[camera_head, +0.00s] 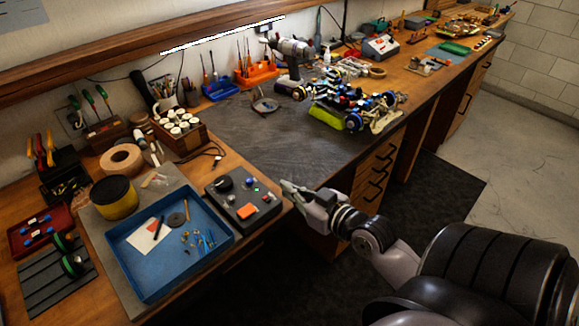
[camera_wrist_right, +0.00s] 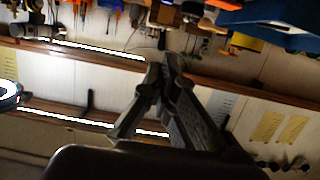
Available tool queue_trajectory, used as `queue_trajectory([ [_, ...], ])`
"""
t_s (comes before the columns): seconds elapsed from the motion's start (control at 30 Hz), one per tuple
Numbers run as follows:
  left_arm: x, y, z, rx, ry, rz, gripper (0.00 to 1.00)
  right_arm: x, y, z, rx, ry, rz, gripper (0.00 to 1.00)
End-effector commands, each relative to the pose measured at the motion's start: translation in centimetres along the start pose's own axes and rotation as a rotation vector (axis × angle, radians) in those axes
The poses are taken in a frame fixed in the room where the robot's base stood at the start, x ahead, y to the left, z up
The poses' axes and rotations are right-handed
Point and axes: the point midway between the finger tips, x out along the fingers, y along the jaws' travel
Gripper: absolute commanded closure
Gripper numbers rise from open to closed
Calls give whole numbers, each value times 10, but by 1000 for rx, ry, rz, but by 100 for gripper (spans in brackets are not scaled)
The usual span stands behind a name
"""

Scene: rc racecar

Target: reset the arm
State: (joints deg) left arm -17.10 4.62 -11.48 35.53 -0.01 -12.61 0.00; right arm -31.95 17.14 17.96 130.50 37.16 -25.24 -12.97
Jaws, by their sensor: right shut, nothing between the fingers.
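My right gripper (camera_head: 296,191) reaches in from the lower right in the head view. It hangs at the front edge of the bench, just right of the dark control box (camera_head: 243,198). In the right wrist view its fingers (camera_wrist_right: 164,62) are together and nothing shows between them. That view looks tilted, with the wall shelves and bench behind the fingers. My left gripper is not in either view.
A blue tray (camera_head: 128,262) with small parts lies at the left front. The RC car (camera_head: 357,108) stands on the dark mat (camera_head: 262,150), whose near part is clear. A drill (camera_head: 291,50) and tool holders line the back. Open floor (camera_head: 520,200) lies right.

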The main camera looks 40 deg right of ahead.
Motion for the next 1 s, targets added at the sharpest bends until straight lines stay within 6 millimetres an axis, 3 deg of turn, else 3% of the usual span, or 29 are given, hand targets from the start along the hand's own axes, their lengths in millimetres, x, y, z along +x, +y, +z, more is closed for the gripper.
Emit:
queue_trajectory([
  [0.33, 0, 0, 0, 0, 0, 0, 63, 1, 0, 1, 1, -2, 1, 100],
  [0.47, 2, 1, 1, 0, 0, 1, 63, 8, 6, 28, 15, -43, 17, 100],
  [0.57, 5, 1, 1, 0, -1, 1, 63, 19, 14, 81, 39, -124, 45, 100],
  [0.77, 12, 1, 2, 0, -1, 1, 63, 29, 14, 232, 78, -361, 94, 100],
  [0.87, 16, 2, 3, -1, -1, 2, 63, 21, 3, 308, 82, -485, 103, 100],
  [1.0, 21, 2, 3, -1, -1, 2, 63, -4, -20, 410, 69, -663, 96, 100],
])
